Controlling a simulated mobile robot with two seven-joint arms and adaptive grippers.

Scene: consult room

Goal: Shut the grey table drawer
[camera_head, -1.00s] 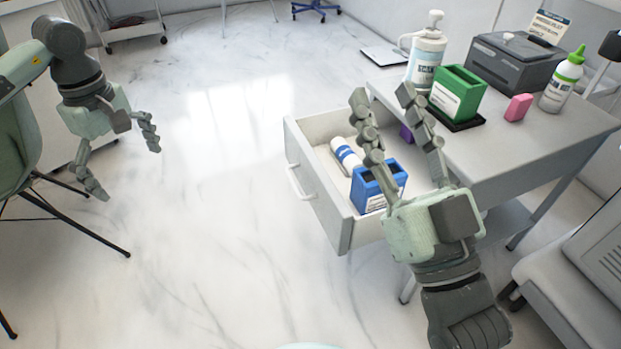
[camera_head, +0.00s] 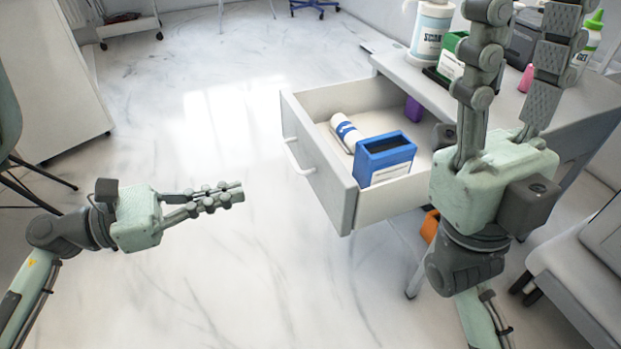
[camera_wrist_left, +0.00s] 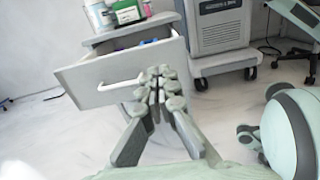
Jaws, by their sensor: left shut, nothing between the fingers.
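The grey table drawer (camera_head: 318,174) stands pulled out from the grey table (camera_head: 600,106), its front with a white handle (camera_head: 298,158) facing left. It also shows open in the left wrist view (camera_wrist_left: 88,92).
An orange object (camera_head: 430,226) shows below the drawer. A chair (camera_head: 590,260) is at the right. The floor left of the drawer is clear.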

